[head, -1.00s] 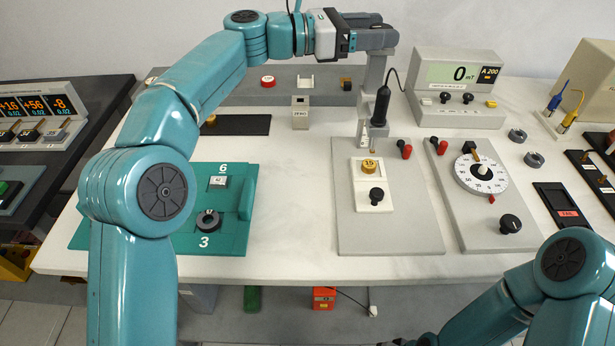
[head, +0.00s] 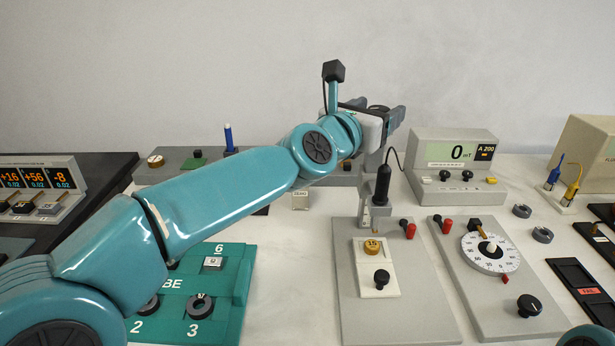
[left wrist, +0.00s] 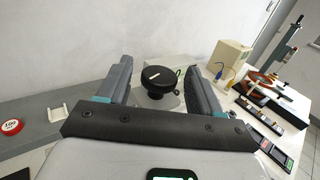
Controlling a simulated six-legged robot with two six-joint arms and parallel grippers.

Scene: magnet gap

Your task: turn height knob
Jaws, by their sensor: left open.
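The height knob (left wrist: 158,77) is a round black knob with a white mark on its top, in the left wrist view. It stands between the two open fingers of my left gripper (left wrist: 158,68), with a visible gap on each side. The black probe (head: 383,185) hangs on the stand below. My right gripper is out of view.
The field meter (head: 458,155) reading 0 mT stands right of the stand. A dial panel (head: 460,285) lies to the right, a teal tray (head: 235,300) to the left. A grey shelf (head: 180,172) runs along the back. White table is clear between tray and stand plate.

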